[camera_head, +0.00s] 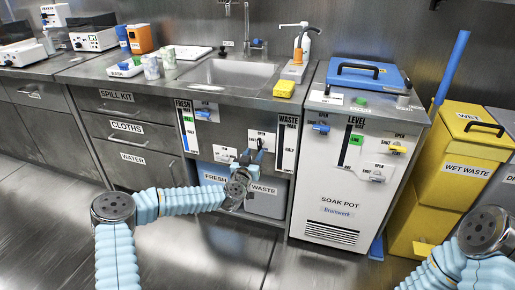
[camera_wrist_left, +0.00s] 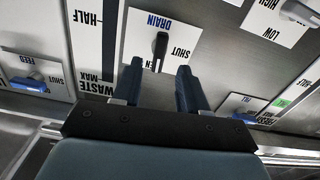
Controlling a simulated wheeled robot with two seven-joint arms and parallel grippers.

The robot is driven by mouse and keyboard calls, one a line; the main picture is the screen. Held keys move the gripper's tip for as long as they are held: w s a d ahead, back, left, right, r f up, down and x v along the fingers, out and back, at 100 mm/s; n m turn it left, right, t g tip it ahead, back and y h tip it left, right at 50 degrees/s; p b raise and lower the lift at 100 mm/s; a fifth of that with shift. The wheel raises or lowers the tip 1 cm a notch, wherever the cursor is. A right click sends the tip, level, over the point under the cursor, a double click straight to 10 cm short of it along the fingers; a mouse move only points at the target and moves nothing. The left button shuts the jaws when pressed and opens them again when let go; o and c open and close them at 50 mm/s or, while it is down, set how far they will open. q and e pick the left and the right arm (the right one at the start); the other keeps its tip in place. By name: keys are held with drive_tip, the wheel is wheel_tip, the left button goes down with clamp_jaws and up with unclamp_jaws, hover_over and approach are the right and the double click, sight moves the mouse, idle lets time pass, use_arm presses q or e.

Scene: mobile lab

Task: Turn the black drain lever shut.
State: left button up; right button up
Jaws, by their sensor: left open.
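The black drain lever (camera_wrist_left: 160,47) is on a white plate (camera_wrist_left: 178,28) marked DRAIN and SHUT, upside down in the left wrist view. My left gripper (camera_wrist_left: 160,70) is open, with one blue finger on each side of the lever's near end. I see no clear contact. The lever stands roughly along the picture's height in the wrist view. My right gripper is out of view; only its arm shows at lower right.
A WASTE gauge (camera_head: 286,148) is beside the drain plate. A blue lever (camera_head: 203,113) is to the left and another (camera_head: 321,127) is on the soak pot (camera_head: 334,205). FRESH and WASTE bins (camera_head: 266,203) stand below. The floor in front is clear.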

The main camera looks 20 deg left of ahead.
sight(259, 146)
use_arm(q)
drive_tip(key=shift+w+d, duration=0.1)
drive_tip(key=shift+w, duration=2.15)
drive_tip(key=shift+c, duration=0.4)
clamp_jaws()
